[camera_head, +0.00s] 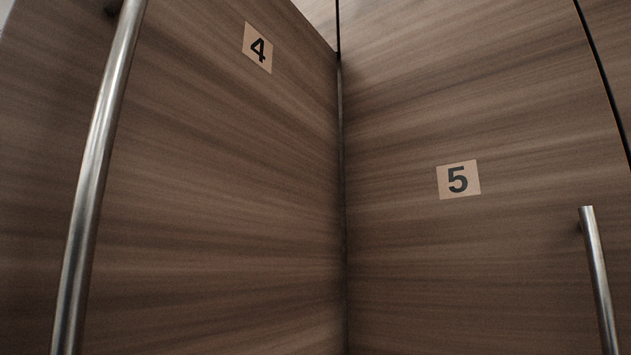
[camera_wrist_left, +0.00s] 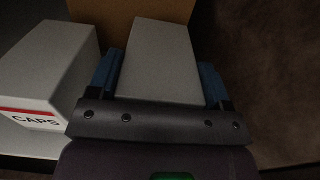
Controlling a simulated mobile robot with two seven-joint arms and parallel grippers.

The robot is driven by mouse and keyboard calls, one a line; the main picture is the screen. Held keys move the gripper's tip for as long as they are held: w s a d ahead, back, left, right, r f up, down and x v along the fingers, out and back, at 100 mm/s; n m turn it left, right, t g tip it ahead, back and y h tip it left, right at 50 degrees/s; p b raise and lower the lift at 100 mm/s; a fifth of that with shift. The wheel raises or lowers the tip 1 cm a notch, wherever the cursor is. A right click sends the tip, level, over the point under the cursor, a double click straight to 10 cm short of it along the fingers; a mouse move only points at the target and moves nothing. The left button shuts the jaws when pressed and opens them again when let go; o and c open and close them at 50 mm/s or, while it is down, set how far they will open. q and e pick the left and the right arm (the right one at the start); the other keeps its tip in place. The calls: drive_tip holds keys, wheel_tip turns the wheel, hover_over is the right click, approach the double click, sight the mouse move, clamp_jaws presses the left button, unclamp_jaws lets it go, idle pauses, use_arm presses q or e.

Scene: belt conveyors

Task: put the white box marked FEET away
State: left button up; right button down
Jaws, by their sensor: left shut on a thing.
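In the left wrist view my left gripper (camera_wrist_left: 160,78) has its two blue fingers on either side of a plain white box (camera_wrist_left: 158,45) and is shut on it. No marking shows on the faces of this box that I can see, so I cannot tell whether it is the one marked FEET. The head view shows neither the box nor either gripper. My right gripper is in neither view.
A white box marked CAPS (camera_wrist_left: 45,75) stands left of the held box. A brown-orange surface (camera_wrist_left: 110,15) lies behind both. In the head view, wooden doors numbered 4 (camera_head: 258,47) and 5 (camera_head: 459,180) meet at a corner, with metal handles (camera_head: 92,190) (camera_head: 598,275).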

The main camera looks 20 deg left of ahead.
use_arm(q)
drive_tip(key=shift+a+f, duration=0.1)
drive_tip(key=shift+f, duration=0.8)
drive_tip(key=shift+r, duration=0.1)
drive_tip(key=shift+f, duration=0.2)
drive_tip(key=o, duration=1.1)
